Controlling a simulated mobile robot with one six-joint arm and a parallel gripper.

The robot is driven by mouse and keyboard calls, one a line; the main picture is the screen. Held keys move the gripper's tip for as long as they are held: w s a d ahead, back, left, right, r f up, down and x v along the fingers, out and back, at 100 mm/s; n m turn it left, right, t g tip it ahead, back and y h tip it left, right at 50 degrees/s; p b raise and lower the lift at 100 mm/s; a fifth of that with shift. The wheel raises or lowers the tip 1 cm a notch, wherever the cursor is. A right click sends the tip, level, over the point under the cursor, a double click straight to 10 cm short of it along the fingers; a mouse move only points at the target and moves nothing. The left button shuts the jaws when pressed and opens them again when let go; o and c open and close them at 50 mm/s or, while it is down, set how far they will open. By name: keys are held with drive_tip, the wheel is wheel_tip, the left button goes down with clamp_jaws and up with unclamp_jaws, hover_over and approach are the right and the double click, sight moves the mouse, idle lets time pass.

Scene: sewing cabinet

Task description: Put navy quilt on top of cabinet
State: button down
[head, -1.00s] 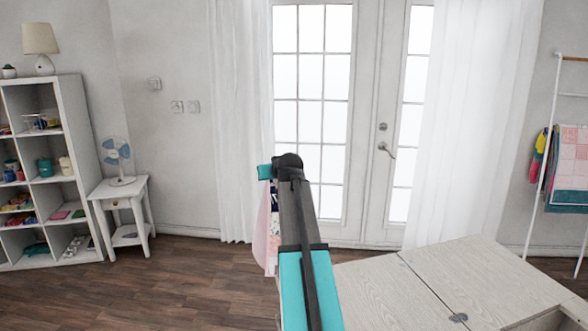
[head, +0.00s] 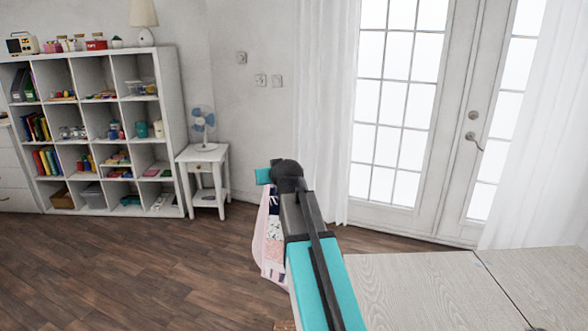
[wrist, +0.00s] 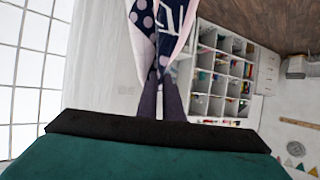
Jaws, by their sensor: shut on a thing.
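My gripper (wrist: 160,82) is shut on the navy quilt (wrist: 165,25), which has navy, pink and white patches with dots. In the head view the quilt (head: 271,240) hangs down beside my arm, partly hidden by it, above the wooden floor. The fingertips are hidden behind my arm in the head view. A pale wood-grain top with dark round fittings, likely the cabinet (head: 425,285), is at the lower right of the head view, right of my arm. The quilt is apart from it.
A white cube shelf (head: 126,52) with many small items stands at the left, and a lamp (head: 144,20) is on it. A small white side table (head: 203,153) with a fan (head: 203,122) is beside it. White curtains and glass doors (head: 440,120) are behind. The floor at left is clear.

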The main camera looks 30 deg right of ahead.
drive_tip(key=a+f+n+y, duration=0.1)
drive_tip(key=a+f, duration=0.1)
drive_tip(key=a, duration=1)
drive_tip(key=s+a+f+n+y, duration=0.1)
drive_tip(key=a, duration=1.1)
drive_tip(key=shift+s+f+n+y, duration=0.25)
drive_tip(key=shift+f+n+y, duration=0.15)
